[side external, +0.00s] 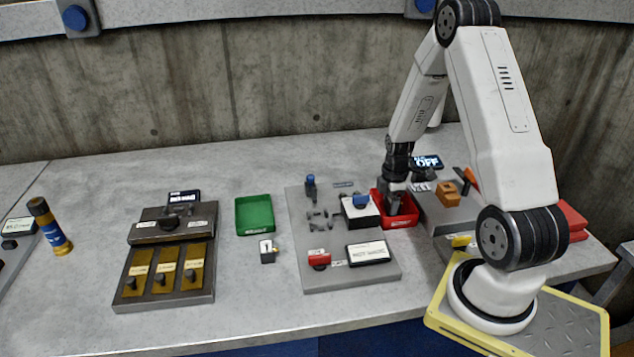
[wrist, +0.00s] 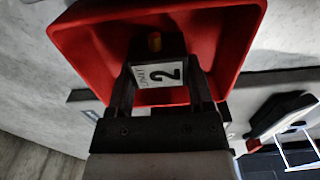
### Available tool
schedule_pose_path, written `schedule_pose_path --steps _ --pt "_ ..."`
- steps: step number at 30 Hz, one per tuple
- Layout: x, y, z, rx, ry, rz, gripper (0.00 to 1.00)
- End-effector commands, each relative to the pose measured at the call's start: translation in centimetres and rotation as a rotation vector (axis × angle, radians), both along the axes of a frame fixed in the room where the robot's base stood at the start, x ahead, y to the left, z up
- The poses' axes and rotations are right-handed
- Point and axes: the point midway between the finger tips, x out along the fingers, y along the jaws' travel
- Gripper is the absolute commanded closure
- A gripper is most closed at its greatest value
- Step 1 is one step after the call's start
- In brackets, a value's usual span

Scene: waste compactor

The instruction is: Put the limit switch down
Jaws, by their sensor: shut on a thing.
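My gripper (side external: 394,202) points down into the red tray (side external: 402,221) on the right part of the bench. In the wrist view its two fingers (wrist: 160,85) are shut on a limit switch (wrist: 158,72).
A similar small labelled block (side external: 267,252) stands below the green tray (side external: 254,215), which looks empty. A grey plate (side external: 330,279) left of the red tray carries a white box (side external: 360,211), a blue-topped post and other fittings. A display reading OFF (side external: 427,162) stands behind right.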

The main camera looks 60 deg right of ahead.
Motion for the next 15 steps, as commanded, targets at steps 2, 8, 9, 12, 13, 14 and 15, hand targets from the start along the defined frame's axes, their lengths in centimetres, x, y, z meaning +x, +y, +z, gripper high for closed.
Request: schedule_pose_path --steps 2,8,9,12,13,14,15 --pt "0.01 -0.02 -0.1 0.0 0.0 0.0 1.0" --pt "0.01 -0.03 -0.07 -0.001 -0.001 0.0 1.0" --pt "0.01 -0.02 -0.11 -0.001 -0.001 0.0 1.0" --pt "0.0 -0.01 -0.34 0.0 0.0 0.0 1.0" --pt "0.0 -0.01 -0.4 0.0 0.0 0.0 1.0" --pt "0.0 -0.01 -0.4 0.0 0.0 0.0 0.27" --pt "0.01 -0.02 -0.38 0.0 0.0 0.0 0.14"
